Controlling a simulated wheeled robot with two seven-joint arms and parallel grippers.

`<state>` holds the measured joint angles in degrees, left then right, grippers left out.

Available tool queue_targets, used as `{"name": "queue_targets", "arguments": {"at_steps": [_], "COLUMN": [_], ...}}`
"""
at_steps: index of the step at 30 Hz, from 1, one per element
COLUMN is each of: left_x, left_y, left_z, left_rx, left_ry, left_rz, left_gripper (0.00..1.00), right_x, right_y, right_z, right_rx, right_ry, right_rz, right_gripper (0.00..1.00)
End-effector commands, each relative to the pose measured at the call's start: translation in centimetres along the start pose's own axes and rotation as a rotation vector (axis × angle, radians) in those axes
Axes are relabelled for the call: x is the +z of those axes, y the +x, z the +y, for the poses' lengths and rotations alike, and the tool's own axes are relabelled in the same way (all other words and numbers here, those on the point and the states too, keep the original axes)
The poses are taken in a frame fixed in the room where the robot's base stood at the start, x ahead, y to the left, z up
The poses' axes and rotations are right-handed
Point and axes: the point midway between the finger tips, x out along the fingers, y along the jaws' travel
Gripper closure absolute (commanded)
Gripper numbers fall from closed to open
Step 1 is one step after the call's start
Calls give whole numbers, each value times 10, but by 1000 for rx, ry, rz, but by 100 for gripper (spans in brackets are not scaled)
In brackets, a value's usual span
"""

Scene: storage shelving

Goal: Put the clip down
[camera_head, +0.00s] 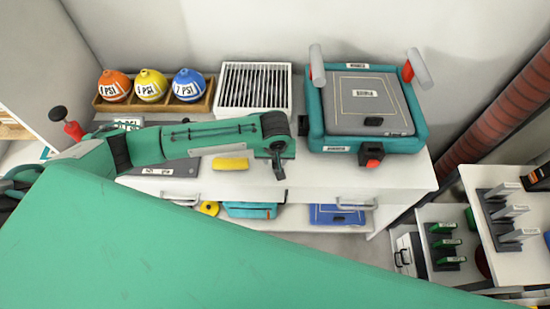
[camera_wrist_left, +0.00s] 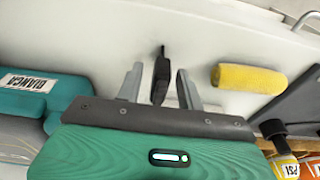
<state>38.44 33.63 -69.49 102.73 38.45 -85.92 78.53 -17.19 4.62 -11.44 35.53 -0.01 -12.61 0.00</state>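The clip appears to be the small black piece (camera_wrist_left: 161,80) between the fingers of my left gripper (camera_wrist_left: 158,84) in the left wrist view. Its thin tip points away from the gripper, over the white cabinet top. A gap shows on each side of it, and neither finger seems to touch it. The left gripper is open. In the head view the left gripper (camera_head: 278,168) points down at the white cabinet top (camera_head: 330,175), and I cannot make out the clip there. My right gripper is not in view.
A yellow cylinder (camera_head: 230,163) lies left of the left gripper. A teal-framed grey case (camera_head: 365,103) stands to the right. Behind are a white slatted box (camera_head: 254,88) and a wooden tray (camera_head: 207,104) with three coloured balls. The cabinet's front strip is clear.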

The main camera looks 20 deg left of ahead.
Motion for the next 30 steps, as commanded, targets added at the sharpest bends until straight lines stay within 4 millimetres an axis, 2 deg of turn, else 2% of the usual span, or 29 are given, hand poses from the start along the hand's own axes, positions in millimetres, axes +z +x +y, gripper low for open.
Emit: {"name": "queue_targets", "arguments": {"at_steps": [5,12,18,23,30], "left_x": [-1,-1,-1,0,0], "left_y": [-20,-73,-107,-120,-122], "left_z": [0,1,1,0,0], "left_rx": [2,4,3,1,0], "left_ry": [0,0,0,0,0], "left_rz": [1,3,2,0,0], "left_gripper": [62,62,62,62,62], "right_x": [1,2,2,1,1], "right_y": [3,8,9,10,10], "right_z": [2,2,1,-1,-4], "right_rx": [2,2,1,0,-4], "right_ry": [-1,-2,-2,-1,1], "right_rz": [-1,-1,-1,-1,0], "right_gripper": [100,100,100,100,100]}}
